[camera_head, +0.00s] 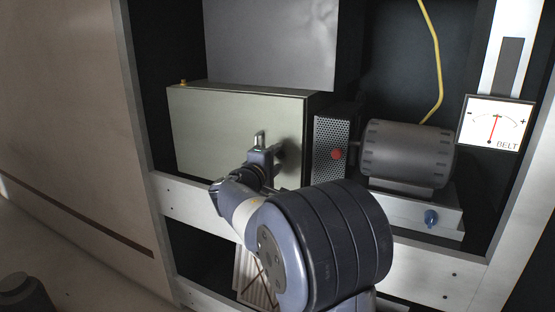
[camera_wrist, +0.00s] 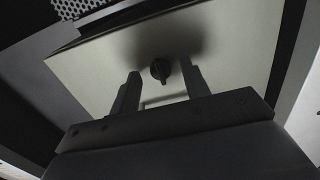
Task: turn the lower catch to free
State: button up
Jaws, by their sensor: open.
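A pale olive box (camera_head: 225,125) stands on the rack shelf, its flat front facing me. In the wrist view the same pale face (camera_wrist: 100,68) carries a small dark round catch (camera_wrist: 160,72) with a raised grip bar. My gripper (camera_wrist: 160,67) is open, its two fingers on either side of the catch in that view. I see no clear contact, and the gap to the face is hard to judge. In the head view my gripper (camera_head: 264,150) is in front of the box's right half and hides the catch. No second catch shows clearly.
Right of the box are a perforated panel (camera_head: 329,150) with a red knob (camera_head: 337,154), a grey motor (camera_head: 408,153) and a blue knob (camera_head: 431,217). A BELT gauge (camera_head: 494,123) and yellow cable (camera_head: 437,70) are farther right. A white rail (camera_head: 185,197) runs below.

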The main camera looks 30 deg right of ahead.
jog(key=shift+w+d, duration=0.35)
jog(key=shift+d, duration=0.1)
jog(key=c, duration=0.9)
jog(key=shift+c, duration=0.2)
